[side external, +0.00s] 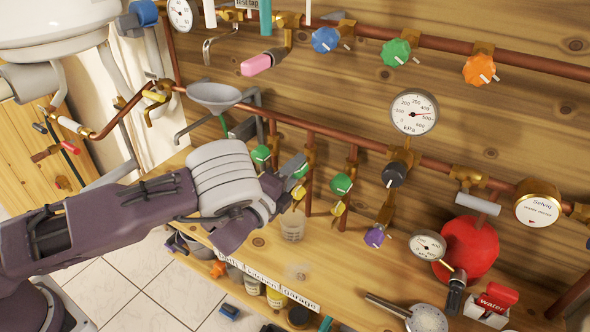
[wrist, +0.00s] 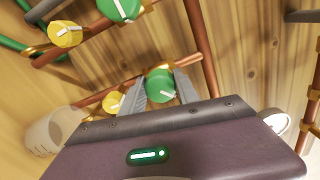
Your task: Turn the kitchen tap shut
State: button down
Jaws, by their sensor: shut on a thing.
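Three green tap knobs sit on copper drop pipes: a left one (side external: 261,154), a middle one (side external: 301,171) and a right one (side external: 341,183). My gripper (side external: 294,170) is at the middle knob. In the wrist view its two fingers (wrist: 160,90) stand on either side of a green knob (wrist: 160,84) with a white pointer and are shut on it. The fingers partly hide that knob in the side view. A label strip (side external: 265,277) on the shelf edge reads bath, kitchen, garage, with the kitchen label in the middle.
Yellow knobs sit below the green ones, one near my fingers (wrist: 112,103). A clear cup (side external: 292,226) stands on the wooden shelf under the taps. A black knob (side external: 394,175), purple knob (side external: 374,237), pressure gauge (side external: 414,111) and red vessel (side external: 467,249) are to the right.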

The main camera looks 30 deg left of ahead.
jog(key=n, duration=0.5)
jog(key=shift+f, duration=0.1)
jog(key=shift+d+n, duration=0.1)
jog(key=shift+n, duration=2.2)
jog(key=c, duration=0.9)
grip_release()
jog(key=shift+s, duration=0.1)
jog(key=s, duration=0.7)
